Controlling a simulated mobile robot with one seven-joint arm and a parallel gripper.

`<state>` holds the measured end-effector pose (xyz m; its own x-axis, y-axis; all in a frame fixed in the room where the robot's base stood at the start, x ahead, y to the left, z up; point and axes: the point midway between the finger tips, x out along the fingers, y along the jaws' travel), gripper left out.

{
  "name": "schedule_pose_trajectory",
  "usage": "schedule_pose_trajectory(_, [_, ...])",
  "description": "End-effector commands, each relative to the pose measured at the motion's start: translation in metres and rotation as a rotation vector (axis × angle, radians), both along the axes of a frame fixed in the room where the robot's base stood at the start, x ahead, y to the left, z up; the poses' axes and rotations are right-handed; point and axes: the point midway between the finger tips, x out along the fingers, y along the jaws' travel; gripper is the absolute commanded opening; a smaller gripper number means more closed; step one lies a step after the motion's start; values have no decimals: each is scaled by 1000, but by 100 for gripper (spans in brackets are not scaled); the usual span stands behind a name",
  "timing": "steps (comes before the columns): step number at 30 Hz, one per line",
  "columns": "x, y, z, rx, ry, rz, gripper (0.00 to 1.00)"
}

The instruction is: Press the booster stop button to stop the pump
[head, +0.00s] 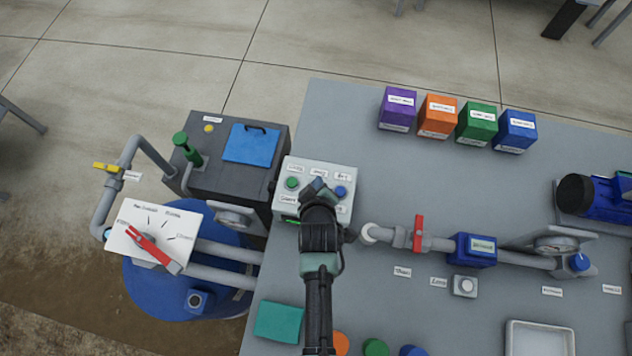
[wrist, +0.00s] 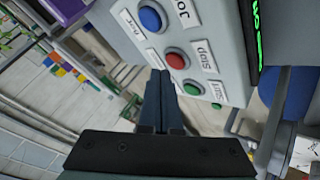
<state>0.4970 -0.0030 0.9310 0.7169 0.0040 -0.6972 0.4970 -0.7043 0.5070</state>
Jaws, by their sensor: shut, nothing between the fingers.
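The booster control box (head: 283,205) is pale grey and stands at the left part of the grey bench. In the wrist view, its face carries a red button (wrist: 177,60) with a label beside it that seems to read Stop, a blue button (wrist: 150,17) and a green button (wrist: 193,87). In the head view, the green button (head: 292,183) and blue button (head: 341,191) show; my gripper (head: 318,186) hides the red one between them. My gripper (wrist: 161,74) is shut and empty, its tips close to the red button. I cannot tell whether they touch it.
A dark tank box with a blue lid (head: 251,143) stands left of the control box. A grey pipe with a red valve handle (head: 418,233) runs to the right. Purple, orange, green and blue containers (head: 397,108) stand at the back. The bench behind the control box is clear.

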Motion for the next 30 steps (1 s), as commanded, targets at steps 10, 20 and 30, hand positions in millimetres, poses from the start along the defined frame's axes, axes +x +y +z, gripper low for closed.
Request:
schedule_pose_trajectory(10, [0, 0, 4, 0, -1, 1, 0])
schedule_pose_trajectory(20, [0, 0, 36, 0, -1, 0, 0])
schedule_pose_trajectory(30, [0, 0, 50, 0, -1, 1, 0])
